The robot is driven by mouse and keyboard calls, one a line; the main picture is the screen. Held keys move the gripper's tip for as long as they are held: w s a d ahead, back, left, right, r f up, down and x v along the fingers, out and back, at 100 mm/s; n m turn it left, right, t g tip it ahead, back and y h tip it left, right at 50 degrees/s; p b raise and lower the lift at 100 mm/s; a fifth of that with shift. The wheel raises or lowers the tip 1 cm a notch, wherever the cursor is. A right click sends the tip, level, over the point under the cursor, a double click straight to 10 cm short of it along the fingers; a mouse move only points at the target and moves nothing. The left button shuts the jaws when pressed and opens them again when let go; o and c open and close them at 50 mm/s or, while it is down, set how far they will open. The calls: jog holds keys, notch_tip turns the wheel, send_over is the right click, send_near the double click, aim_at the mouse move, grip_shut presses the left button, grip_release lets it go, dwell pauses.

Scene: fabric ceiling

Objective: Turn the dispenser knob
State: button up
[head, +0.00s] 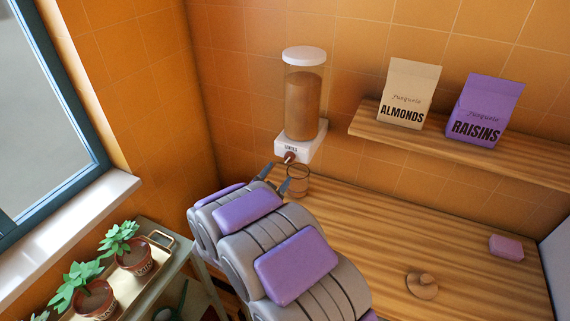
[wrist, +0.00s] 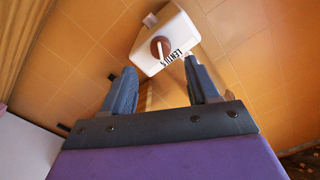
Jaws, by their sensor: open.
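The dispenser (head: 303,105) hangs on the orange tiled wall, a clear cylinder with brown contents, a white lid and a white base. Its brown-red knob (head: 290,157) is on the front of the base; in the wrist view the knob (wrist: 160,47) shows on the white base (wrist: 172,30) lettered LENTILS. My gripper (head: 278,176) is open, just below and in front of the knob. In the wrist view my gripper's fingers (wrist: 160,78) are apart, with the knob ahead of them and nothing seen between them. The knob looks untouched.
A glass (head: 298,181) stands on the wooden counter (head: 375,225) under the dispenser, close to my fingers. A shelf (head: 470,155) to the right holds almonds (head: 405,93) and raisins (head: 484,110) bags. A wooden lid-like piece (head: 422,286) and a purple block (head: 507,247) lie on the counter.

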aim_at(287, 161)
jog(key=x, duration=0.6)
jog(key=shift+w+d+r, duration=0.1)
jog(key=shift+w, duration=0.25)
jog(key=c, duration=1)
jog(key=m+b, duration=0.5)
jog(key=b, duration=0.1)
jog(key=shift+m+b, duration=0.4)
jog(key=o, duration=1)
